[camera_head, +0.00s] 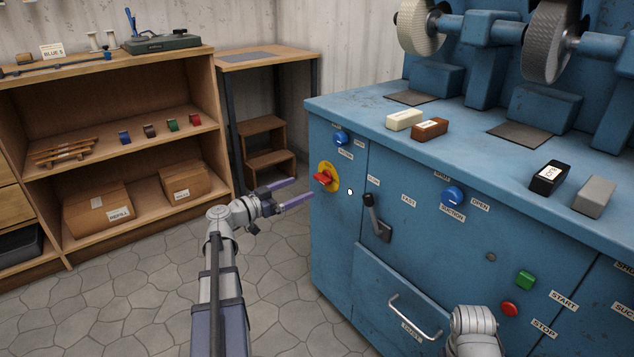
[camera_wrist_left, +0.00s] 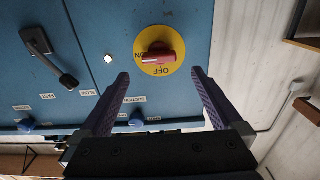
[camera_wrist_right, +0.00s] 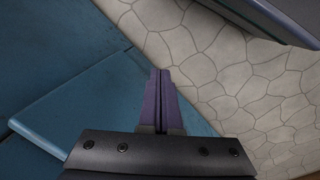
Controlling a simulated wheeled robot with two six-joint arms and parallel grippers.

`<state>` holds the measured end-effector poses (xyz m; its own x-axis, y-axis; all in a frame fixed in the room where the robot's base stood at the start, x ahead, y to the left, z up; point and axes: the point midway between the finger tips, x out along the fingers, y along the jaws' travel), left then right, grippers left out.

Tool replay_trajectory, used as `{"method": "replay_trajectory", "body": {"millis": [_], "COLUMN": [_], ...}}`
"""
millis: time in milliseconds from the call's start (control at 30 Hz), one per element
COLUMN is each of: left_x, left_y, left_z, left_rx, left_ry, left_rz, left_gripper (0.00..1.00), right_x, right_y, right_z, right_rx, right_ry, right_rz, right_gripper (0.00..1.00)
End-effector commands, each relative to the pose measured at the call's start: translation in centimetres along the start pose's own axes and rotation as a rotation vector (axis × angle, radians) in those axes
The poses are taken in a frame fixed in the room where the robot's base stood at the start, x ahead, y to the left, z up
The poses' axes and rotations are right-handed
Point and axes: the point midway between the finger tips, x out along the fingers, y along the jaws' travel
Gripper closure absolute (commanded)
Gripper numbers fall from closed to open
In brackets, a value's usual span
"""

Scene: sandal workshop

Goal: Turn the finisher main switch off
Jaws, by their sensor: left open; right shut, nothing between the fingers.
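The finisher main switch is a red knob (camera_head: 323,178) on a yellow round plate (camera_head: 333,171), at the left end of the blue cabinet front. In the left wrist view the red knob (camera_wrist_left: 160,54) lies sideways, one end by the ON mark. The OFF mark on the yellow plate (camera_wrist_left: 162,71) shows below it, upside down. My left gripper (camera_head: 300,191) is open and empty, pointing at the switch, apart from it. In the left wrist view its fingertips (camera_wrist_left: 160,76) lie either side below the knob. My right gripper (camera_wrist_right: 160,72) is shut and empty, near the cabinet's lower front.
Beside the switch on the cabinet are a white round lamp (camera_head: 349,192), a grey lever (camera_head: 374,217) and blue knobs (camera_head: 452,196). Lower right are a drawer handle (camera_head: 414,318), a green button (camera_head: 525,280) and a red button (camera_head: 509,309). Wooden shelves (camera_head: 120,150) stand left, with open floor between.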

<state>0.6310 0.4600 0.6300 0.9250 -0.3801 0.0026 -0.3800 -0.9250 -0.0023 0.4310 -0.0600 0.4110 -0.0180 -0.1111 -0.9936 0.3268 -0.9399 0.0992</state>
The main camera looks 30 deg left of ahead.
Motion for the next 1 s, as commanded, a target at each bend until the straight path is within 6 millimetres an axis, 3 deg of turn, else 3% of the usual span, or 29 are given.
{"method": "replay_trajectory", "body": {"millis": [500, 933, 1000], "left_x": [6.9, 7.7, 7.7], "left_y": [0.0, 0.1, 0.1], "left_z": [0.1, 0.1, 0.1], "left_rx": [-0.001, -0.002, -0.002], "left_ry": [-0.002, -0.002, -0.002], "left_rz": [0.003, 0.002, 0.002], "left_gripper": [0.0, 0.0, 0.08], "right_x": [0.0, 0.0, 0.0], "right_y": [0.0, 0.0, 0.0], "right_z": [0.0, 0.0, 0.0], "right_rx": [0.0, 0.0, 0.0], "right_ry": [0.0, 0.0, 0.0], "right_rz": [0.0, 0.0, 0.0], "right_gripper": [1.0, 1.0, 1.0]}}
